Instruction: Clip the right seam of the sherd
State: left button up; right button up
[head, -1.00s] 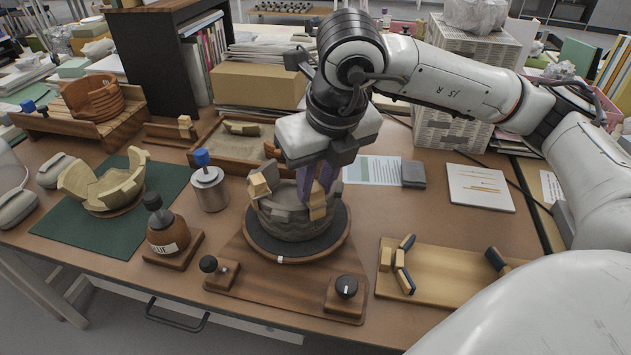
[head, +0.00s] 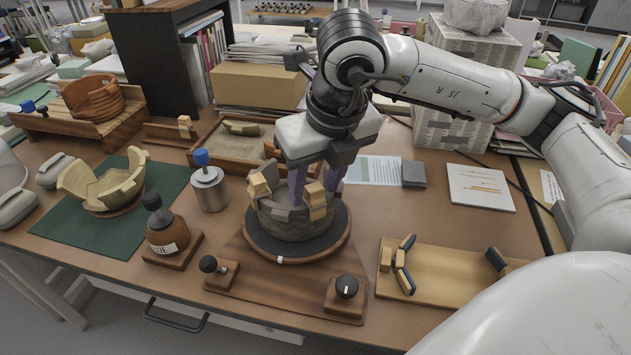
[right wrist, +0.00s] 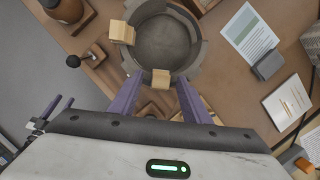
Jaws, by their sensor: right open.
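The grey bowl-shaped vessel (head: 285,222) stands on the dark round turntable (head: 262,246). One wooden clip (head: 259,187) sits on its rim at the left, and another wooden clip (head: 315,201) sits on its rim at the right. My right gripper (head: 317,187) is open at the right clip, with its purple fingers apart on either side. In the right wrist view the right clip (right wrist: 161,79) is on the rim of the vessel (right wrist: 163,42), just beyond the open fingertips. The left clip (right wrist: 121,32) also shows there. My left gripper is not in view.
A wooden board (head: 440,275) with several clips lies at the right. A glue bottle (head: 167,235) and a metal canister with a blue knob (head: 209,188) stand left of the turntable. A pale broken bowl (head: 103,188) rests on the green mat (head: 85,233).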

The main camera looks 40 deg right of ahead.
jog(key=shift+r, duration=0.6)
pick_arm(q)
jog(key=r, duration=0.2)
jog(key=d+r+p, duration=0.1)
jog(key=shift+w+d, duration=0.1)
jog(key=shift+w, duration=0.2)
pick_arm(e)
jog(key=v, duration=0.9)
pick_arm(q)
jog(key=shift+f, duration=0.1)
pick_arm(e)
jog(key=shift+s, duration=0.15)
jog(key=shift+r, duration=0.15)
